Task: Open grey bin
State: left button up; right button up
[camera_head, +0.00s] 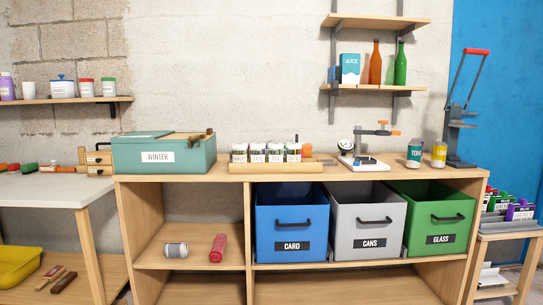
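The grey bin (369,240), labelled CANS, sits in the right bay of the wooden bench, below the top. It has a black handle (375,221) on its front face, and a strip of its inside shows above the front rim. It stands between a blue bin (291,222) labelled CARD and a green bin (438,225) labelled GLASS, whose insides also show in part. Neither of my grippers is in view.
The bench top (215,180) holds a teal WINTER box (190,156), a rack of jars (276,167), a small clamp stand (358,163) and two cans. A side table (502,235) stands at right. A can (176,250) and red bottle (218,247) lie left of the bins.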

aim_at(368, 219)
jog(key=i+l+u, duration=0.2)
jog(key=l, duration=0.45)
jog(key=k+l+u, duration=0.2)
jog(key=l, duration=0.45)
jog(key=i+l+u, duration=0.2)
jog(key=l, duration=0.5)
jog(key=k+l+u, duration=0.2)
jog(key=l, duration=0.45)
jog(key=k+l+u, duration=0.2)
jog(key=l, duration=0.45)
jog(key=i+j, duration=0.1)
jog(key=i, duration=0.1)
